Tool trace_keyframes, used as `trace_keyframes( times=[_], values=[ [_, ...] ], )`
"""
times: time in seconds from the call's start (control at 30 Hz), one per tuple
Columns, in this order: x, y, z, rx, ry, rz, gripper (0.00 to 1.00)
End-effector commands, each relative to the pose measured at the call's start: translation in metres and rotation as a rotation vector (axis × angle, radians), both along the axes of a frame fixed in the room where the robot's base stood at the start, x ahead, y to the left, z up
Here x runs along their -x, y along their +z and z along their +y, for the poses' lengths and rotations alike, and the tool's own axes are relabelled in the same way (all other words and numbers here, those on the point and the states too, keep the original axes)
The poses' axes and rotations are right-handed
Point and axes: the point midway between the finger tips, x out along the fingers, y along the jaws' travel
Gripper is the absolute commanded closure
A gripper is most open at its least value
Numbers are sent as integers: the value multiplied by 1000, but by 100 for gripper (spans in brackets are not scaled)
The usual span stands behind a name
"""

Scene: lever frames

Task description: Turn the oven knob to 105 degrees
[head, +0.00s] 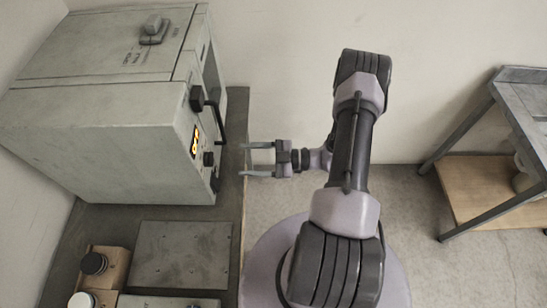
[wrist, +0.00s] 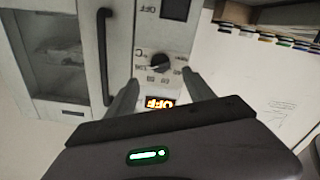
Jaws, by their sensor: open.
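The oven (head: 105,130) is a pale grey box on the left in the head view. Its knob (wrist: 159,62) is round and black, on the front panel in the wrist view, with °C and several printed numbers around it. The knob's pointer angle is too small to read. My gripper (head: 242,160) is open and empty, facing the oven front with a gap. In the wrist view its fingers (wrist: 161,78) appear on either side of the knob, apart from it.
A dark vertical door handle (wrist: 104,55) stands out left of the knob in the wrist view, beside the door window (wrist: 52,50). A shelved table (head: 490,185) stands at right.

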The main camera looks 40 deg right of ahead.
Motion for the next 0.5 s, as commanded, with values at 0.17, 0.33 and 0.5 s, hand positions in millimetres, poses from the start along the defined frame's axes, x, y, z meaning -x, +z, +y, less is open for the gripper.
trace_keyframes(
  times=[0.17, 0.33, 0.5],
  values=[
    [30, 0, -42, 1, -4, -1, 38],
    [45, 0, -62, 1, -1, 0, 38],
    [48, 0, -65, 0, 1, 0, 38]
  ],
)
